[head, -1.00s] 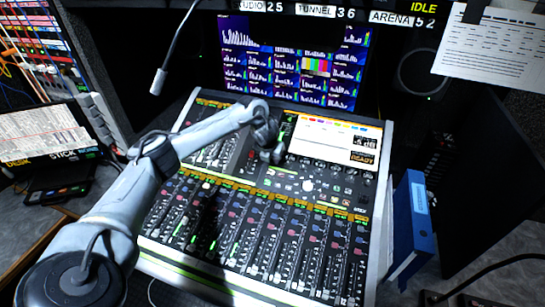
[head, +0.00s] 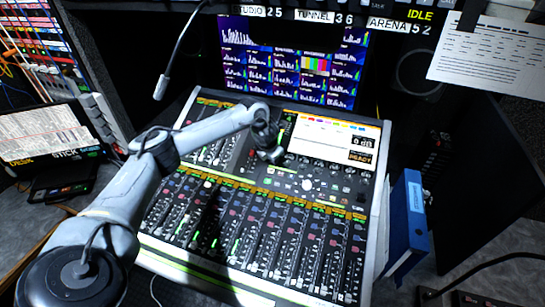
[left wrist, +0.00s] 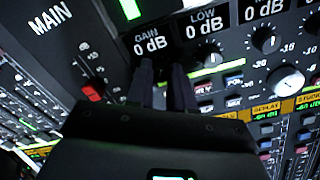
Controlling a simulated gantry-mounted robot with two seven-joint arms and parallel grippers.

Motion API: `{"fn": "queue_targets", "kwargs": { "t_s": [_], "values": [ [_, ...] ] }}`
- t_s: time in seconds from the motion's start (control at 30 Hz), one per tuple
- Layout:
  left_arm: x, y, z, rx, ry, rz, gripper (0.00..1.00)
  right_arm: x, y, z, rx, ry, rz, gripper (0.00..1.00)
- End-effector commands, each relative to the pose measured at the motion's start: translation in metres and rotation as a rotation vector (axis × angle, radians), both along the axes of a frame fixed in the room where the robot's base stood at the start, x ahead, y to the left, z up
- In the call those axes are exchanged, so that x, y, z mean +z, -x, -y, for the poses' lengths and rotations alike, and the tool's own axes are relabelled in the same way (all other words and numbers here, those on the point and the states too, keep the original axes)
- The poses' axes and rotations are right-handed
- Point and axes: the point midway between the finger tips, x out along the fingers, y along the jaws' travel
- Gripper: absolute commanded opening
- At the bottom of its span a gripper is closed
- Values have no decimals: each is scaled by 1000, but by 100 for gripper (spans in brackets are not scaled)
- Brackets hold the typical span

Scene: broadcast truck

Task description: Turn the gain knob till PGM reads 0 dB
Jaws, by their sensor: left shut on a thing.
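The mixing console (head: 160,240) fills the middle of the head view. My left gripper (head: 272,155) reaches down onto its upper panel, just left of the white screen (head: 318,143). In the left wrist view my left gripper (left wrist: 165,78) is shut on the gain knob, directly below the GAIN label (left wrist: 148,43), which reads 0 dB. The fingers hide the knob itself. The readout at the screen's right (head: 363,141) shows 0 dB, with a READY box (head: 360,158) under it. My right gripper is in neither view.
LOW and MID knobs (left wrist: 266,40) sit right of my fingers, with a larger grey knob (left wrist: 285,82) beyond. A red-capped MAIN fader (left wrist: 92,93) is at the left. A gooseneck microphone (head: 161,87) hangs at the back left. A blue binder (head: 408,228) stands right of the console.

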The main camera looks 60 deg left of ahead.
Motion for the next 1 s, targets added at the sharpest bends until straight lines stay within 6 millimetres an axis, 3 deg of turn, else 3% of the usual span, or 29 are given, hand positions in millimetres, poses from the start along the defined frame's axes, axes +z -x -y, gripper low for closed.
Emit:
{"fn": "queue_targets", "kwargs": {
  "t_s": [0.23,0.27,0.4,0.77,1.0],
  "values": [
    [1,0,0,0,1,1,0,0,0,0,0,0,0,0],
    [1,0,0,0,1,1,25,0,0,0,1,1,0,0],
    [1,0,0,1,0,1,46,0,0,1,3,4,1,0],
    [3,1,0,1,0,1,46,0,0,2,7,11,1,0],
    [30,8,7,0,-2,3,46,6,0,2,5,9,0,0]
  ]
}}
